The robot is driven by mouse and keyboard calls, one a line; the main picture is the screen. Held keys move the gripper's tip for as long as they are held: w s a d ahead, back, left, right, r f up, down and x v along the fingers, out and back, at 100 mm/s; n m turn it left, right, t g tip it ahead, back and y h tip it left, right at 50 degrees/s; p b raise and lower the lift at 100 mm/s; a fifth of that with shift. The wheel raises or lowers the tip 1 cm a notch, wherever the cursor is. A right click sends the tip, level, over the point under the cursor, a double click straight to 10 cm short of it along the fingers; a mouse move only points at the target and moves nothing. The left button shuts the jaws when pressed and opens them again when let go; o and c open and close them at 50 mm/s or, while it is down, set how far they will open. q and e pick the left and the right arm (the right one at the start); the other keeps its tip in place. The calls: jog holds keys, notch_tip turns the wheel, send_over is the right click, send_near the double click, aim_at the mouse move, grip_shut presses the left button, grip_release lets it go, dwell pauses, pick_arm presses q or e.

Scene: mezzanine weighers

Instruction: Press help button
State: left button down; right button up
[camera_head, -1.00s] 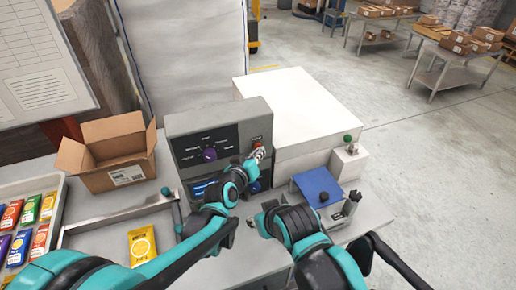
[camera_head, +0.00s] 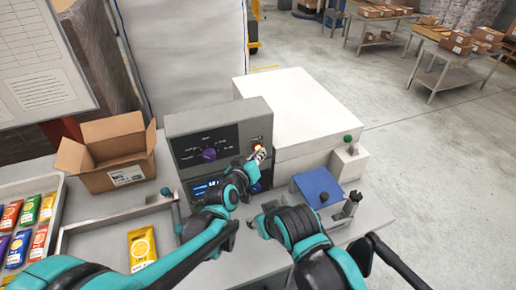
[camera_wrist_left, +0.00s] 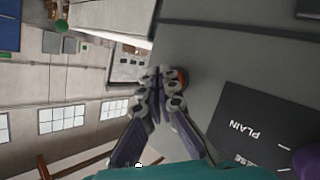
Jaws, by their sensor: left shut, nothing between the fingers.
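The button (camera_head: 257,147) glows orange-red at the upper right of the grey control panel (camera_head: 183,150). Its label is too small to read. My left gripper (camera_head: 260,155) is shut and empty, its fingertips just below the button and partly overlapping it in the head view. In the left wrist view an orange-red edge of the button (camera_wrist_left: 182,77) shows beside the shut fingertips (camera_wrist_left: 158,75). Whether they touch it I cannot tell. My right gripper (camera_head: 257,217) is low in front of the panel, its fingers too small and hidden to judge.
The panel also has a purple dial (camera_head: 209,154) and a lit blue screen (camera_head: 204,188). An open carton (camera_head: 118,180) and a yellow packet (camera_head: 142,246) are left. A white box (camera_head: 300,100) and a blue plate (camera_head: 318,186) are right.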

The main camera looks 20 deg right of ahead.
pick_arm(q)
jog(key=s, duration=0.6)
jog(key=shift+a, duration=0.15)
